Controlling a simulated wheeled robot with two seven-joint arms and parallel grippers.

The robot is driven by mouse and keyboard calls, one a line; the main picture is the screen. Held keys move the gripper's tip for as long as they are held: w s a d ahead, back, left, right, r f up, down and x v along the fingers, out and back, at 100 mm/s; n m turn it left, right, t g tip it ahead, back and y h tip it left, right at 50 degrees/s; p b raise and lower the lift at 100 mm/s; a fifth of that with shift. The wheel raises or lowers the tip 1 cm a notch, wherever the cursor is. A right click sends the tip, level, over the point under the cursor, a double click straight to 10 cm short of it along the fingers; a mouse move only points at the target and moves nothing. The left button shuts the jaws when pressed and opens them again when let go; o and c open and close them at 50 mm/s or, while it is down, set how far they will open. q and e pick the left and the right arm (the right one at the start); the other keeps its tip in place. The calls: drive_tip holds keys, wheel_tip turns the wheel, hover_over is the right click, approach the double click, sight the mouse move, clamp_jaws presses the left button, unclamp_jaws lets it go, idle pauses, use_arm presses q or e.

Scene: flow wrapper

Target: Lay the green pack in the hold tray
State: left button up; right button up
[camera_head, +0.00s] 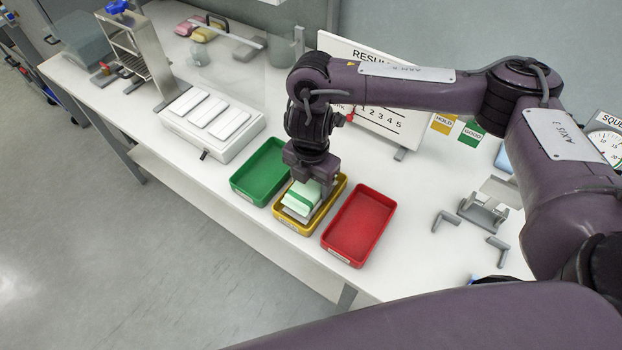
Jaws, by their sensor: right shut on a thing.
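The green pack (299,199), pale green with a darker green band, is at the yellow tray (286,219), which stands between the green and red trays. My right gripper (313,190) points down over the yellow tray and is shut on the green pack. The pack is inside the outline of the tray; I cannot tell whether it touches the tray floor. The fingers are partly hidden by the wrist and the pack. A yellow card marked HOLD (443,123) stands at the back of the table. My left gripper is not in view.
An empty green tray (262,171) is left of the yellow one, an empty red tray (360,225) right of it. A white machine with several bars (212,117) stands further left. A results board (385,120) is behind my arm. Grey metal fixtures (484,212) stand at the right.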

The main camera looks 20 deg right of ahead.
drive_tip(key=o, duration=1.1)
drive_tip(key=shift+c, duration=0.2)
wheel_tip(320, 180, up, 8)
drive_tip(key=shift+f+p, duration=0.1)
drive_tip(key=shift+p, duration=0.25)
